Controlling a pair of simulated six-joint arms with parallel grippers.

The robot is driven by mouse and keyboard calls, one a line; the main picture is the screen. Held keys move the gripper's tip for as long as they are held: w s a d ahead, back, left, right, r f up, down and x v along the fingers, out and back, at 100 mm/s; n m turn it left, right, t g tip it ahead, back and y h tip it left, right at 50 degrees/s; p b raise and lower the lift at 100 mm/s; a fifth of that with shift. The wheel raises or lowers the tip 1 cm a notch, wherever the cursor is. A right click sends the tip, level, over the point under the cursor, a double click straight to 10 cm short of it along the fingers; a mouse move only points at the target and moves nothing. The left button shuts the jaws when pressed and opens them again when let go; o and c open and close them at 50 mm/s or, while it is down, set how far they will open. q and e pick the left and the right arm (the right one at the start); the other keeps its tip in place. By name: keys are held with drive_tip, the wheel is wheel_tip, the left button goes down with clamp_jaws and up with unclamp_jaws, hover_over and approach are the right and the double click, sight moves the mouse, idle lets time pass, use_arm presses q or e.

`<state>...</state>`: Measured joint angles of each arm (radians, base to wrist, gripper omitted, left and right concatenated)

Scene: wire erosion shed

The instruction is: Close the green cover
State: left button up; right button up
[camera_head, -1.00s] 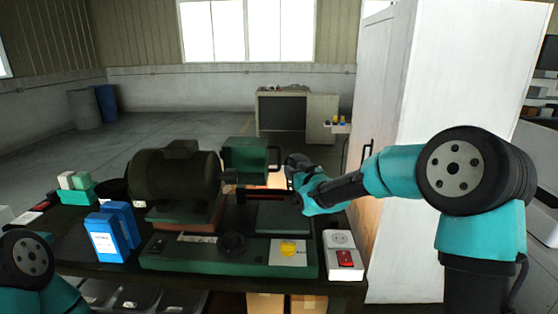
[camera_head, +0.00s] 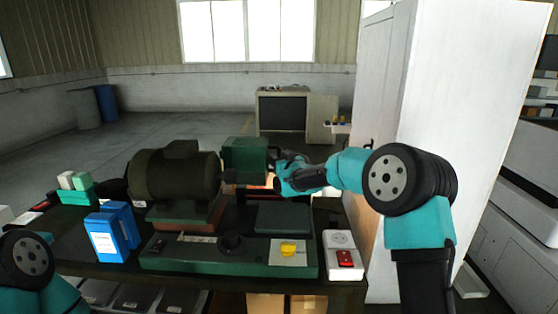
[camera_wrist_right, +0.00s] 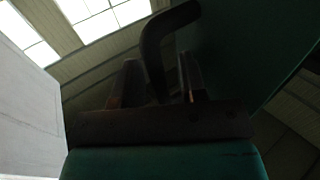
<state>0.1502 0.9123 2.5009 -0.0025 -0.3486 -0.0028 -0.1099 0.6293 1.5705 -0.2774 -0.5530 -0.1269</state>
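The green cover (camera_head: 243,153) stands raised as a box-like housing behind the machine base, right of the big dark motor. It also shows as a dark green surface in the right wrist view (camera_wrist_right: 235,45). Its dark bent handle (camera_wrist_right: 155,40) comes down between the two fingers of my right gripper (camera_wrist_right: 156,82). The fingers are apart, with a narrow gap beside the handle; firm contact does not show. In the head view, my right gripper (camera_head: 278,166) is at the cover's right side, partly hidden by its own wrist. My left gripper is out of view.
The dark motor (camera_head: 178,176) stands left of the cover. The green base (camera_head: 205,256) carries a black knob and a yellow button. Blue boxes (camera_head: 106,238) stand at left, a socket box with red switch (camera_head: 342,255) at right. A tall white cabinet (camera_head: 450,110) stands close to my right arm.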

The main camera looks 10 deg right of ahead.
drive_tip(key=shift+c, duration=0.2)
clamp_jaws()
drive_tip(key=shift+s+a, duration=0.1)
